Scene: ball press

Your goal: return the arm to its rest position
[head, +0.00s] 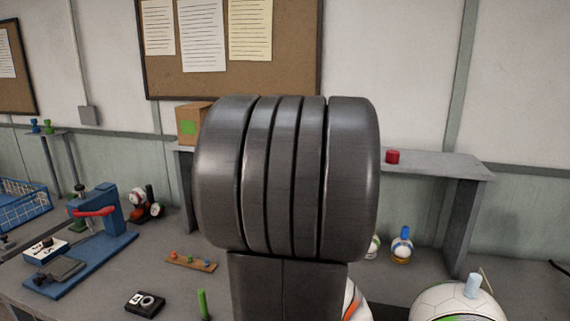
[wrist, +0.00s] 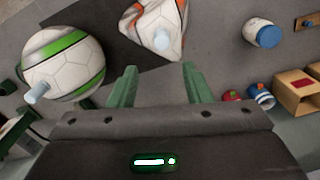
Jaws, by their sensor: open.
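My gripper (wrist: 160,85) shows in the wrist view with its two green fingers spread apart and nothing between them. Past the fingertips is a white and orange ball (wrist: 155,25) with a light blue peg on it. A white ball with a green band (wrist: 65,68) lies to the left, also with a light blue peg. In the head view my own arm fills the middle and hides part of the bench and shelf. The fingers do not show there.
In the head view a blue press with a red handle (head: 95,212) stands at the left by a blue wire basket (head: 22,203). A grey shelf (head: 435,165) runs along the back, with a red cylinder (head: 393,156) and a cardboard box (head: 190,125). A white ball (head: 455,300) sits front right.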

